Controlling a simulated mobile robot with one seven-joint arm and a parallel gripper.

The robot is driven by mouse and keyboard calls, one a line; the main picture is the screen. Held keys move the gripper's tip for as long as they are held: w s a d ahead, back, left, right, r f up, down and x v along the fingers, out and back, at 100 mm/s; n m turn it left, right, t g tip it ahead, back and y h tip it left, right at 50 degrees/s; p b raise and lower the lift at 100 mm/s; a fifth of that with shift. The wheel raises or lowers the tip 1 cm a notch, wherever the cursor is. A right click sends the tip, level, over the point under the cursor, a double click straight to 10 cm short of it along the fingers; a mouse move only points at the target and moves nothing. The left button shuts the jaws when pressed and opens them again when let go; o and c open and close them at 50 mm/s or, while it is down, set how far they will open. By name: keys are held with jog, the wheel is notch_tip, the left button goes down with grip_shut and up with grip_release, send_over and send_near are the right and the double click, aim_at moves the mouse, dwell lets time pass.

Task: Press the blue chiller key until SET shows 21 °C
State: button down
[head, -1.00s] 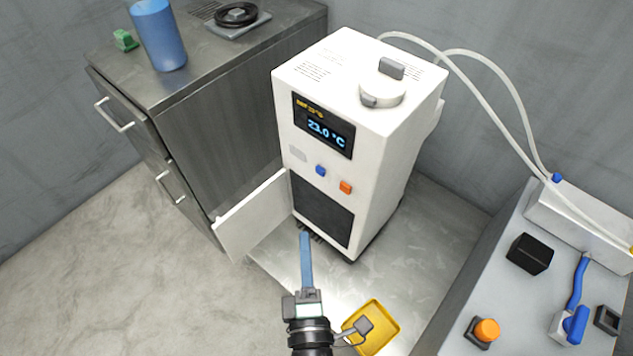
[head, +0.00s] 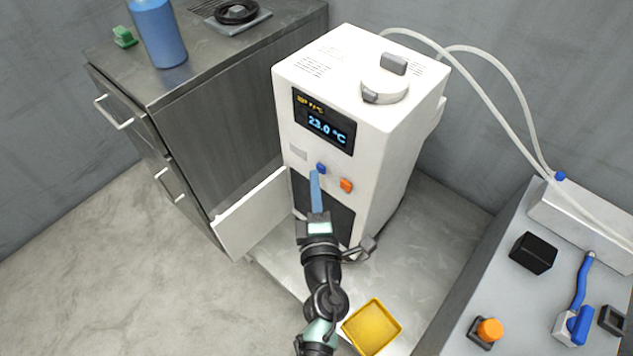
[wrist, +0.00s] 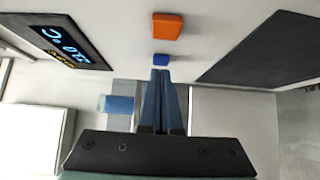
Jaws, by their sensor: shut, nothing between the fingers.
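The white chiller (head: 372,150) stands upright in the head view. Its dark display (head: 324,122) reads 23.0 °C in large blue digits. The small yellow line above them is too small to read surely. The blue key (head: 321,168) sits below the display, left of the orange key (head: 346,185). My gripper (head: 315,174) is shut and empty, its blue fingertips just below and in front of the blue key. In the wrist view the fingertips (wrist: 160,73) lie right by the blue key (wrist: 160,59); I cannot tell whether they touch it.
An open white door (head: 252,215) stands at the chiller's lower left. A steel cabinet (head: 215,120) with a blue bottle (head: 160,35) on top is left. A yellow tray (head: 372,327) lies on the floor. A grey bench (head: 500,280) stands right. Pale hoses (head: 480,75) arch behind.

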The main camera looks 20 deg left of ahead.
jog(key=shift+w+d, duration=0.1)
jog(key=shift+w, duration=0.15)
